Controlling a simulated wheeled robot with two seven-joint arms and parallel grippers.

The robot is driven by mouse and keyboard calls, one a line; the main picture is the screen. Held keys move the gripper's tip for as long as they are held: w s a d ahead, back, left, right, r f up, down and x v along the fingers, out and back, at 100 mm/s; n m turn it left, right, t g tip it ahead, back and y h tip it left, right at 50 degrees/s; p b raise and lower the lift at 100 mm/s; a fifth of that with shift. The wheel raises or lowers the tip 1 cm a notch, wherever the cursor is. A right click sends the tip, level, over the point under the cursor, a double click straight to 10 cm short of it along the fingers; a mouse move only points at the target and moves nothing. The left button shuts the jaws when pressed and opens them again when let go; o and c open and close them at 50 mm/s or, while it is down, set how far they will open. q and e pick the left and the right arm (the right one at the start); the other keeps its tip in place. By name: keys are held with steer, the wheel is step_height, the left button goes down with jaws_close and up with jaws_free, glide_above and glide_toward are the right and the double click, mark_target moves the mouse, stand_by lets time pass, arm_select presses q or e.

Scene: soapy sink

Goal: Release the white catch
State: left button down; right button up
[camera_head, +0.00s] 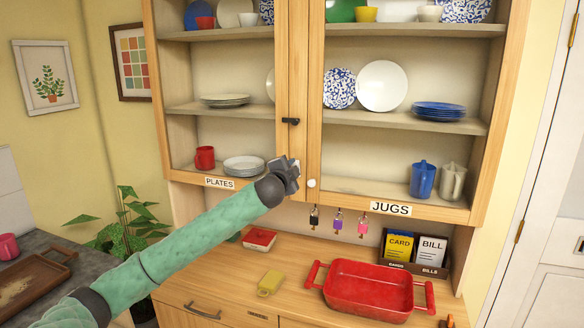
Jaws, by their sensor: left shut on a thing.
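My left gripper (291,172) is at the middle post of the wooden cabinet (313,90), between the two glass doors. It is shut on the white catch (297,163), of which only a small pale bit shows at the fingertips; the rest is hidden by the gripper. A black catch (290,121) sits higher on the same post. A round white knob (311,183) is just right of the gripper, on the JUGS door. Both doors look closed. My right gripper is not in view.
Keys with coloured tags (337,222) hang under the cabinet. A plant (125,225) stands left.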

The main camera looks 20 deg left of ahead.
arm_select(q)
steer(key=shift+m, duration=0.8)
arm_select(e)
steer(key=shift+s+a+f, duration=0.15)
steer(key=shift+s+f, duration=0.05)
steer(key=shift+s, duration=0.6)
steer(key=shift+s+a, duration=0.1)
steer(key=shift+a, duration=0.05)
arm_select(q)
steer(key=c, duration=1.4)
jaws_free()
steer(key=shift+o, duration=0.7)
steer(key=s+b, duration=0.3)
steer(key=s, duration=0.4)
steer(key=shift+s, duration=0.4)
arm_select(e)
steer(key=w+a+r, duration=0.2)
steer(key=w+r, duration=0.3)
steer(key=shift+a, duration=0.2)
